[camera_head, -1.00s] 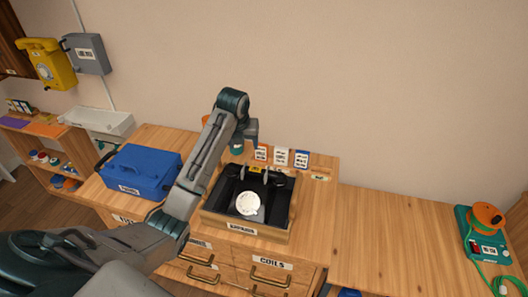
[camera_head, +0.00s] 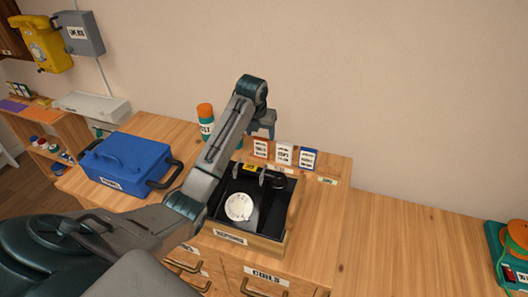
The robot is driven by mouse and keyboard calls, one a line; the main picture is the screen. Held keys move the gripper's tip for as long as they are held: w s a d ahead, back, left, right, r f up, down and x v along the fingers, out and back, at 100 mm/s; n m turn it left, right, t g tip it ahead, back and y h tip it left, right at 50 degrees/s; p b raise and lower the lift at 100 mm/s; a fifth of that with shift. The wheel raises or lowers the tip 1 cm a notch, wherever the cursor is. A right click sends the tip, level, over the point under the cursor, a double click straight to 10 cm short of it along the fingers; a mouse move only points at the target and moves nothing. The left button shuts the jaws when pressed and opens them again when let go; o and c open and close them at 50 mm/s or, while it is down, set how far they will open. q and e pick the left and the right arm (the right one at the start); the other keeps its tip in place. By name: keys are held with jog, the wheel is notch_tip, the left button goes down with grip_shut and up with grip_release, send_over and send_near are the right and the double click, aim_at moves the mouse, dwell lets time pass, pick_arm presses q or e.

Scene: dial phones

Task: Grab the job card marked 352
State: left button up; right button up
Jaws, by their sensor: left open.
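Three small cards stand in a row at the back of the wooden bench: an orange-brown one (camera_head: 261,149), a white one (camera_head: 284,154) and a blue one (camera_head: 308,159). Each has printing on its face, too small to read, so I cannot tell which is marked 352. My left gripper (camera_head: 262,127) is open and empty, just above and behind the orange-brown card in the picture. Its fingers are small and partly hidden by my own arm. My right gripper is not in view.
A dark-lined wooden tray (camera_head: 262,243) holding a white dial (camera_head: 239,207) stands in front of the cards. A blue case (camera_head: 128,165) is at left, and an orange-capped bottle (camera_head: 206,123) stands behind my arm. The bench at right is clear up to a green device (camera_head: 507,255).

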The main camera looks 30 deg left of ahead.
aim_at(261, 140)
pick_arm(q)
jog(key=x, duration=0.3)
jog(key=shift+s+f+p, duration=0.1)
jog(key=shift+f+p, duration=0.25)
jog(key=p+x, duration=0.1)
jog(key=x, duration=0.3)
jog(key=shift+f+p, duration=0.2)
jog(key=shift+p, duration=0.15)
jog(key=shift+f, duration=0.5)
jog(key=c, duration=0.7)
